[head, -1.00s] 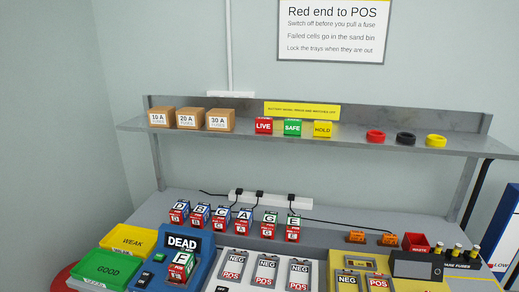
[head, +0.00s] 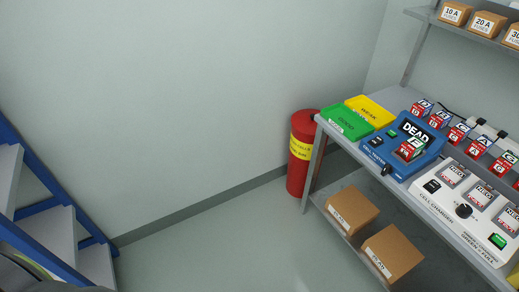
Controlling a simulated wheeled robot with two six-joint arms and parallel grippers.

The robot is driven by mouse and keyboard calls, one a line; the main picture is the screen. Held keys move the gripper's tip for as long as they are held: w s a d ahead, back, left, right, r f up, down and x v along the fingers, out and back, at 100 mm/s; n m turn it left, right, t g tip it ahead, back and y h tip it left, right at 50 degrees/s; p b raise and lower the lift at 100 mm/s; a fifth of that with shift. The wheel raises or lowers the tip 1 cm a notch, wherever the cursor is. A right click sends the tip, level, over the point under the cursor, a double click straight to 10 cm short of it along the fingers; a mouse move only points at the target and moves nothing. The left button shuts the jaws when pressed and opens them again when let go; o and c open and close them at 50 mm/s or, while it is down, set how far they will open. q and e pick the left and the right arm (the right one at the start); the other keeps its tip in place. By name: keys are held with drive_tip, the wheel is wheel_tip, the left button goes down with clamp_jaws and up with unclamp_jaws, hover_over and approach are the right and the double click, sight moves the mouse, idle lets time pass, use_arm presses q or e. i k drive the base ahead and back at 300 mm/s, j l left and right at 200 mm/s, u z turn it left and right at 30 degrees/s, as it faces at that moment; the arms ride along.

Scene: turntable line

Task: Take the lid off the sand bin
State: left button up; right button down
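The sand bin (head: 299,170) is a red cylinder with a yellow label band. It stands upright on the floor at the left end of the workbench, close to the wall. Its top (head: 306,121) is red with a dark patch near the right side; I cannot tell from here how the lid sits. The bench leg and tabletop corner hide part of its right side. Neither of my grippers is in view.
The workbench (head: 459,221) carries a green tray (head: 344,123), a yellow tray (head: 372,110), a blue tester (head: 403,148) and a white charger (head: 440,197). Cardboard boxes (head: 351,211) lie on its lower shelf. The floor (head: 220,245) between is clear.

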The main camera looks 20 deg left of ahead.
sight(303, 121)
drive_tip(key=u, duration=0.1)
drive_tip(key=i+j+z, duration=0.2)
drive_tip(key=z, duration=0.2)
drive_tip(key=i+j+z, duration=0.2)
drive_tip(key=z, duration=0.2)
drive_tip(key=i+j+z, duration=0.1)
drive_tip(key=j+z, duration=0.3)
